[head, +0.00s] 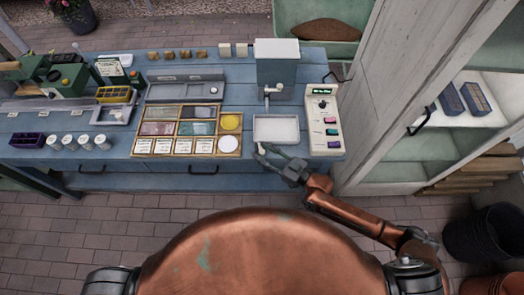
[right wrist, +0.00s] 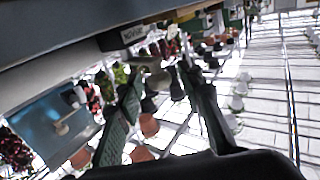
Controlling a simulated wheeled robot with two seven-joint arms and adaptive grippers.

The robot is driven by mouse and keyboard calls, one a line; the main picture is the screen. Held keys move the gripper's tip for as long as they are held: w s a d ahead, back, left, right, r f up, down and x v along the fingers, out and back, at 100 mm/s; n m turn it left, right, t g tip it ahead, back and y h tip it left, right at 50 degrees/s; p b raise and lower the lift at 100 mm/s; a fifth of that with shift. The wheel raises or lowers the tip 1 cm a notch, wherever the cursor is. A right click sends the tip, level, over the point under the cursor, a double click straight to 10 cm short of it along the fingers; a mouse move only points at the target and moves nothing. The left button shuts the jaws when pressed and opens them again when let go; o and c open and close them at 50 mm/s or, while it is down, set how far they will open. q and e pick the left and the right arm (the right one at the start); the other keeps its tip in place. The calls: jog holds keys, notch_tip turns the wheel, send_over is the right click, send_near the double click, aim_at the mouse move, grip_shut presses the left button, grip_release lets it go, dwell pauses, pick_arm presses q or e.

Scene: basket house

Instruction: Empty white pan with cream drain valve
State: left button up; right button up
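The white pan (head: 276,129) sits on the blue table, below a grey tank (head: 278,68) with a pale spout or tap (head: 270,91). The pan looks empty from above, though shallow contents are hard to tell. A small cream piece (head: 261,148) shows at the pan's front left edge; it may be the drain valve. My right gripper (head: 275,155) is at the pan's front edge, beside this piece. In the right wrist view its two fingers (right wrist: 164,72) stand apart, with no clear object held between them. My left gripper is out of view.
A control box (head: 322,118) with coloured buttons stands right of the pan. A wooden tray (head: 188,131) of compartments lies to the left. The white cabinet (head: 408,90) closes off the right side. Several jars and a purple box (head: 27,140) are far left.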

jog(key=shift+w+a, duration=0.15)
jog(key=shift+a, duration=0.05)
grip_shut()
dwell(0.3)
